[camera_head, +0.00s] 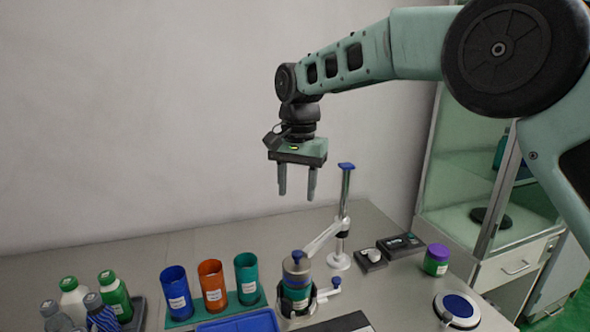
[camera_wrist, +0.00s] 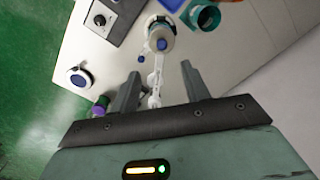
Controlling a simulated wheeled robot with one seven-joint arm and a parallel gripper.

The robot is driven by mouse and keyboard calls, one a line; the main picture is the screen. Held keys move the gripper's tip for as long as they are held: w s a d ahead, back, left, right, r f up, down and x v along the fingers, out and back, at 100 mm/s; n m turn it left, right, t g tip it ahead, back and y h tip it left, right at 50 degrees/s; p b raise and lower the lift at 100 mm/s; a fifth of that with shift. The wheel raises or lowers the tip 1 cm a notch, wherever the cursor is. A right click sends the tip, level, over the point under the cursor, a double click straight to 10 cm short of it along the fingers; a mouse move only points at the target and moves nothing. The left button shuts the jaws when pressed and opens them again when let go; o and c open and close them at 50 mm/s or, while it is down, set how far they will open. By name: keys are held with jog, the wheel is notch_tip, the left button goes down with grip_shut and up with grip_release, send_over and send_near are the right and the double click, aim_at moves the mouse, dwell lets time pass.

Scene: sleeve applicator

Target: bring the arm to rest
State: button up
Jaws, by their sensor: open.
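My gripper (camera_head: 297,183) is raised well above the table, pointing down, open and empty. Its two fingers (camera_wrist: 158,88) also show apart in the wrist view, with nothing between them but the scene below. The sleeve applicator (camera_head: 342,225), a post with a blue top and a side arm, stands on the table below and right of the gripper. A jar with a grey-blue top (camera_head: 296,268) stands in the holder at the applicator's arm. It also shows in the wrist view, top centre (camera_wrist: 160,35).
Blue (camera_head: 175,291), orange (camera_head: 212,284) and teal (camera_head: 246,278) cups stand on a rack. Several bottles (camera_head: 113,292) stand left. Right are a control box (camera_head: 403,245), a purple-lidded jar (camera_head: 436,260) and a round blue-topped dish (camera_head: 457,308). A glass cabinet (camera_head: 470,190) stands behind right. Air around the gripper is clear.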

jog(key=s+d+n+y, duration=0.1)
jog(key=s+d+n, duration=0.15)
jog(key=s, duration=0.65)
jog(key=s+d+n, duration=0.1)
jog(key=s+n, duration=0.3)
jog(key=s, duration=0.6)
jog(key=s+d+f+n, duration=0.2)
jog(key=s+d, duration=0.3)
jog(key=s, duration=0.3)
jog(key=s+d+f+n, duration=0.3)
jog(key=s+d+f, duration=0.2)
jog(key=s, duration=0.3)
jog(key=shift+s+h, duration=0.15)
jog(key=shift+h, duration=0.25)
jog(key=shift+d, duration=0.1)
